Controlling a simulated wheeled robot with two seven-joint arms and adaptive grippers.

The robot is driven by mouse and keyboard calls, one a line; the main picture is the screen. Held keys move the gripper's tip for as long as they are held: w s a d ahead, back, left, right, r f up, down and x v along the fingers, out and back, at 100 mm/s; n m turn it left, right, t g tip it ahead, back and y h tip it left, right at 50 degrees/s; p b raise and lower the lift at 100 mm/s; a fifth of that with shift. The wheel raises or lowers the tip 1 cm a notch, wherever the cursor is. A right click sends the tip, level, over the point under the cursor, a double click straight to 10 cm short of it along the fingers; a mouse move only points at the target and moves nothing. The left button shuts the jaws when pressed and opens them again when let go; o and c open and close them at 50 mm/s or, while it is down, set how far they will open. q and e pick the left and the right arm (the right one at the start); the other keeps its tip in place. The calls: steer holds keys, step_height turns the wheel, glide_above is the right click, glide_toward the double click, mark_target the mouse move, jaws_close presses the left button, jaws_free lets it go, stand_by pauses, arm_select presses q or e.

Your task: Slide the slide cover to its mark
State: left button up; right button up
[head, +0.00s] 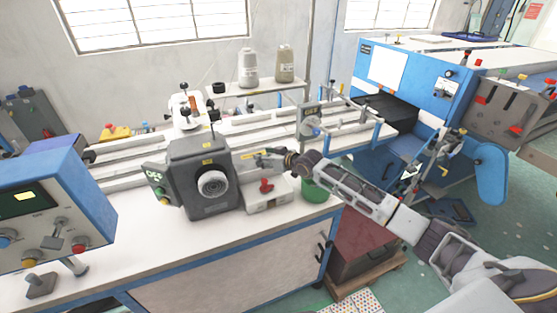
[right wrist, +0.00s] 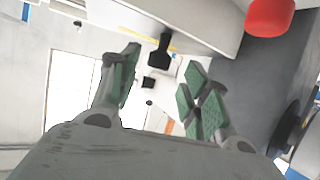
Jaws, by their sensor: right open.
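My right gripper (head: 266,158) reaches in from the right to the right side of the dark grey machine head (head: 205,180) on the white bench. In the right wrist view the gripper (right wrist: 158,85) is open, its green-padded fingers apart. A black tab (right wrist: 160,52) on a pale surface shows beyond and between the fingertips, apart from them. A yellow stripe (right wrist: 178,49) runs beside the tab, possibly the mark. I cannot tell for certain which part is the slide cover. My left gripper is not in view.
A white block with a red knob (head: 266,186) sits just below my right gripper; a red knob (right wrist: 270,16) shows in the right wrist view. A green bin (head: 314,190) stands right of it. A blue control box (head: 45,205) is at left. The bench front (head: 130,260) is clear.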

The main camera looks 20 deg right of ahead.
steer(key=v, duration=0.7)
steer(key=shift+s, duration=0.25)
steer(key=shift+d+r, duration=0.1)
stand_by(0.4)
